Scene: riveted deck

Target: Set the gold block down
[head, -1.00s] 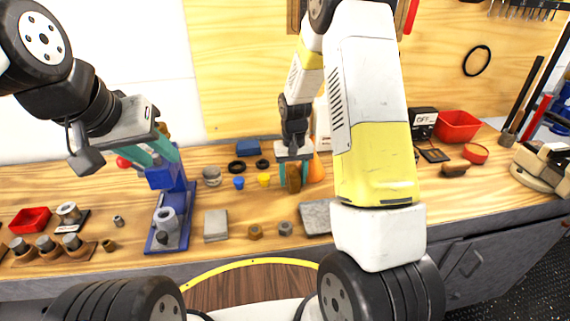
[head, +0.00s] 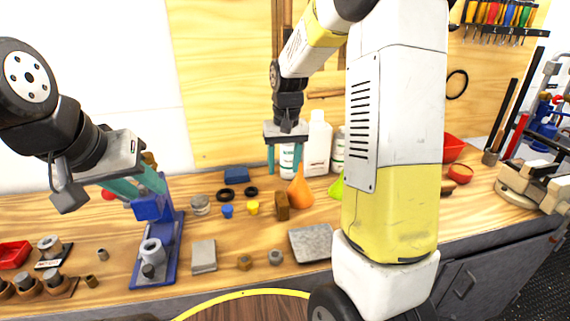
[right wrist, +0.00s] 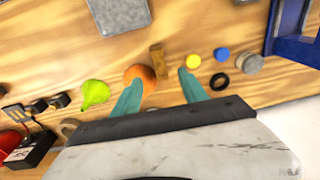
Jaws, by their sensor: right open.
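The gold block (head: 282,205), a brownish-gold upright piece, stands on the wooden bench and nothing holds it. It also shows in the right wrist view (right wrist: 157,60), just beyond the gap between the fingertips. My right gripper (head: 284,172) is open and empty above and behind the block in the head view, with its teal fingers apart. In the right wrist view the gripper (right wrist: 159,78) has clear space between its fingers. My left gripper (head: 150,190) is at the left, in front of the blue press; its fingertips overlap the press head, so its grip is unclear.
A grey plate (head: 312,243) lies in front. White bottles (head: 318,145) stand behind. The blue press (head: 172,225) is further left.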

